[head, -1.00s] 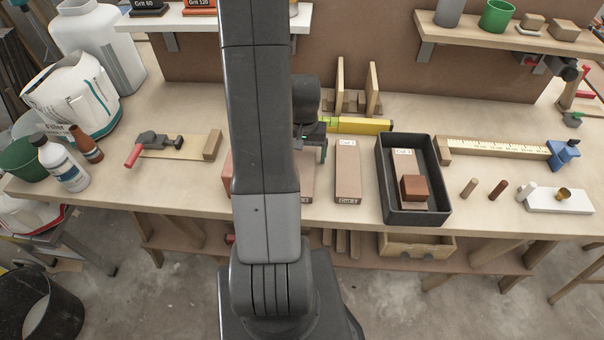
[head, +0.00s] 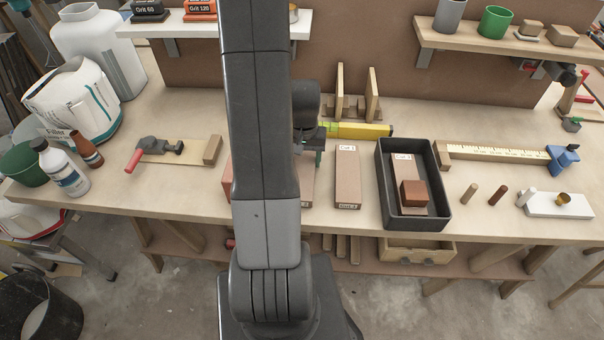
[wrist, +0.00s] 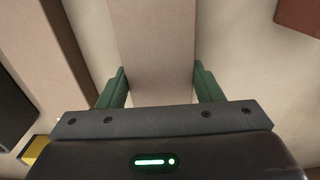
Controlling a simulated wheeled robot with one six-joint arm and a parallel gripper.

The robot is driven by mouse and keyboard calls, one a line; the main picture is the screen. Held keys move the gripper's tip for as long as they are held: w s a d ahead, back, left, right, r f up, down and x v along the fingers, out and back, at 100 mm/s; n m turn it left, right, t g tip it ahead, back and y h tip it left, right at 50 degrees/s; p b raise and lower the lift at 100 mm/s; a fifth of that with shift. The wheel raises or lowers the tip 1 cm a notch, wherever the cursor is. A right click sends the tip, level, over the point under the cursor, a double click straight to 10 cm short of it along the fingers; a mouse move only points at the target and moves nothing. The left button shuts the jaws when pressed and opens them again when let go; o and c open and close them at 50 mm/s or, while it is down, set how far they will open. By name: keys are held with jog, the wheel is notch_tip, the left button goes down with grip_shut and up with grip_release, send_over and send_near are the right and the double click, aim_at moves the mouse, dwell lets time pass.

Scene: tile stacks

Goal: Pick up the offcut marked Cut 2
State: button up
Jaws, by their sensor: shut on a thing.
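My gripper (wrist: 161,85) is shut on a pale brown offcut (wrist: 155,40), with one green finger along each long side. In the head view my arm hides most of this offcut (head: 306,187), and only its right edge shows.
The black tray (head: 446,215) stands to the right on the bench (head: 480,215). A yellow level (head: 355,130) and upright wooden pieces (head: 372,95) are behind. A reddish block (wrist: 300,14) is close beside the held offcut. A clamp (head: 155,145) and bottles are at left.

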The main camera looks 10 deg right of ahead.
aim_at(304, 159)
jog(key=shift+r+p, duration=1.8)
jog(key=shift+r, duration=1)
